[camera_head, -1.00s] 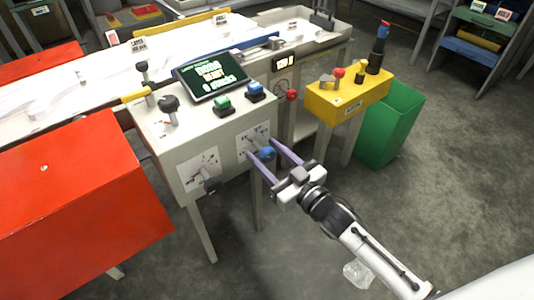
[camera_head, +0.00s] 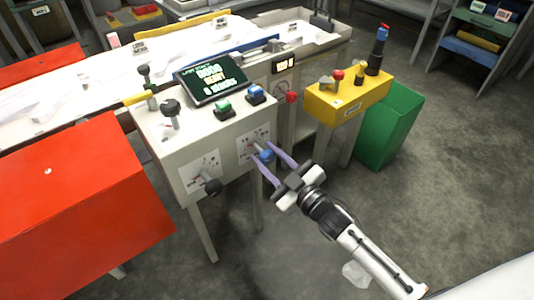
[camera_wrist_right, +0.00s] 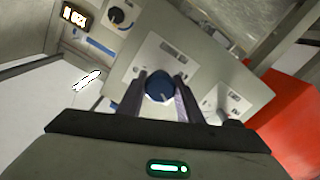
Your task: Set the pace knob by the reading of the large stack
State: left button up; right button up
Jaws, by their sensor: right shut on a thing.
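The control stand (camera_head: 160,140) has two white dial plates on its front. The right plate (camera_head: 247,146) carries a blue knob (camera_head: 266,156); the left plate (camera_head: 196,168) carries a dark knob (camera_head: 213,187). My right gripper (camera_head: 261,150) is shut on the blue knob, with a purple finger on either side. In the right wrist view the blue knob (camera_wrist_right: 160,88) shows between the fingers, with a pale mark on its face. A tilted screen (camera_head: 210,78) on top shows a few lines of text, too blurred to read surely. My left gripper is out of view.
Green (camera_head: 223,107) and blue (camera_head: 255,93) buttons and a black-topped lever (camera_head: 171,109) are on the stand's top. A red cabinet (camera_head: 80,200) is at left. A yellow stand (camera_head: 345,97) and green bin (camera_head: 392,125) are at right.

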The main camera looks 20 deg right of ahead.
jog(key=n, duration=0.3)
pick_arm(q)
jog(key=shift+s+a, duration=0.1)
pick_arm(e)
jog(key=shift+n, duration=2.2)
jog(key=o, duration=1)
jog(key=shift+o, duration=0.2)
jog(key=shift+s, duration=0.1)
pick_arm(q)
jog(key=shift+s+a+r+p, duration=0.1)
jog(key=shift+p, duration=0.65)
pick_arm(e)
jog(key=v, duration=1)
